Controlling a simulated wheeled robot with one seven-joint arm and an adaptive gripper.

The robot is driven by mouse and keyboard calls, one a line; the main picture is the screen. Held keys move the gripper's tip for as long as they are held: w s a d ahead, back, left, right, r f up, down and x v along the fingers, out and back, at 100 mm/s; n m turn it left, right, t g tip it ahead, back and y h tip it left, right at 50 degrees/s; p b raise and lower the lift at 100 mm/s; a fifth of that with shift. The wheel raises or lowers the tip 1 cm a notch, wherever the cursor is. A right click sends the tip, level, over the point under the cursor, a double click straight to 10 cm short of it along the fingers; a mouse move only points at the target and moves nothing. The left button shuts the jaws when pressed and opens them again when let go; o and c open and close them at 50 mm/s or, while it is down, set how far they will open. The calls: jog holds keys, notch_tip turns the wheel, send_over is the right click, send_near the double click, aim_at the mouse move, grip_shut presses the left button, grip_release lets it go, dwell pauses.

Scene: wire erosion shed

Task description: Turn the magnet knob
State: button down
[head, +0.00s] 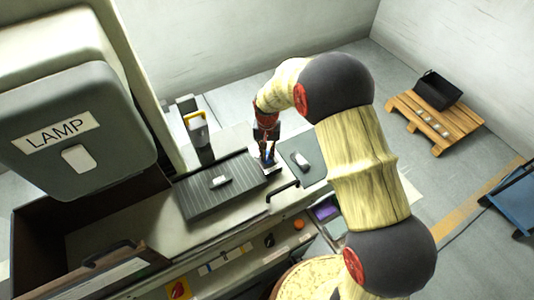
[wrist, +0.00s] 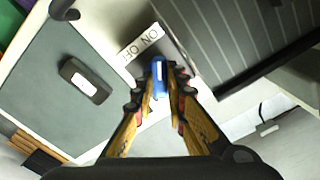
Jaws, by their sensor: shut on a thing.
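The magnet knob (wrist: 159,76) is a blue knob with a pale line along it, in the middle of the wrist view. My gripper (wrist: 160,88) is shut on it, one finger on each side. In the head view my gripper (head: 268,153) points down at the right end of the ribbed dark plate (head: 225,187), and the knob is mostly hidden between the fingers. A white label (wrist: 140,45) with dark letters lies beside the knob; its lettering looks upside down in the wrist view.
A dark mat with a small grey block (head: 300,161) lies right of my gripper. A black bar handle (head: 283,190) is on the near edge. A yellow-handled container (head: 196,128) stands behind. The LAMP housing (head: 75,130) rises at left.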

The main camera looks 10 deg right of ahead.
aim_at(267, 155)
jog(key=shift+m, duration=1)
jog(key=c, duration=1.8)
grip_release()
jog(key=shift+r, duration=0.1)
notch_tip(267, 155, up, 12)
